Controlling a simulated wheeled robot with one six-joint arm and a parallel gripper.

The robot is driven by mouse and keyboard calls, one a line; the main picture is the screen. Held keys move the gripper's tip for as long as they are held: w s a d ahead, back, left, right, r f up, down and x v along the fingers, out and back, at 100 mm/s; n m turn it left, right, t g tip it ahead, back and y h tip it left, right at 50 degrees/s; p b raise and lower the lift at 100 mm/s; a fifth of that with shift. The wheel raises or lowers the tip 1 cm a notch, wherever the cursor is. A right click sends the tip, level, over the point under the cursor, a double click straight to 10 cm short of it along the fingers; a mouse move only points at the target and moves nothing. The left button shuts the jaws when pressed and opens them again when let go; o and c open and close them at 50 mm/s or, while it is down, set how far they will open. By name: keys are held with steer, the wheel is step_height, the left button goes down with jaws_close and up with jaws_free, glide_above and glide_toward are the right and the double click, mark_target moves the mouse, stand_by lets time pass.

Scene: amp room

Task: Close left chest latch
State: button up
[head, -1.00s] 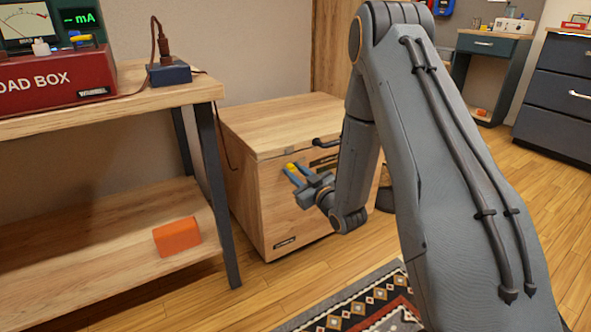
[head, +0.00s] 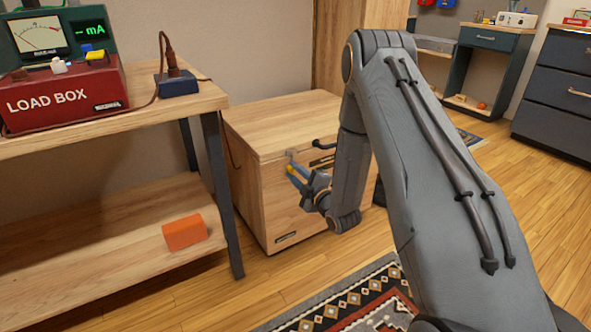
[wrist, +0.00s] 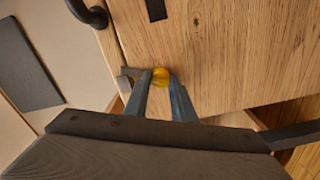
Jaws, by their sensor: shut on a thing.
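The wooden chest (head: 290,218) stands right of the bench with its lid down. The left chest latch (head: 290,153) is a small grey piece at the lid seam, near the chest's left front corner. In the wrist view the latch plate (wrist: 130,73) sits at the seam, with a round yellow piece (wrist: 161,77) beside it. My gripper (head: 293,173) is at the chest front, just below the seam. Its two blue-grey fingers hold the yellow piece between their tips in the wrist view. The tips partly cover the latch, and its exact angle is hard to tell.
A bench with a red load box (head: 65,95) stands at left, its leg (head: 222,195) close to the chest. An orange block (head: 184,232) lies on its lower shelf. A patterned rug (head: 345,305) lies in front. A black handle (head: 325,143) juts from the lid front.

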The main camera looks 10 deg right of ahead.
steer(key=shift+f+n+p, duration=0.1)
steer(key=shift+n+p, duration=0.95)
steer(key=shift+n, duration=1.15)
steer(key=o, duration=1)
steer(key=shift+p+v, duration=1.1)
steer(key=shift+v, duration=2.85)
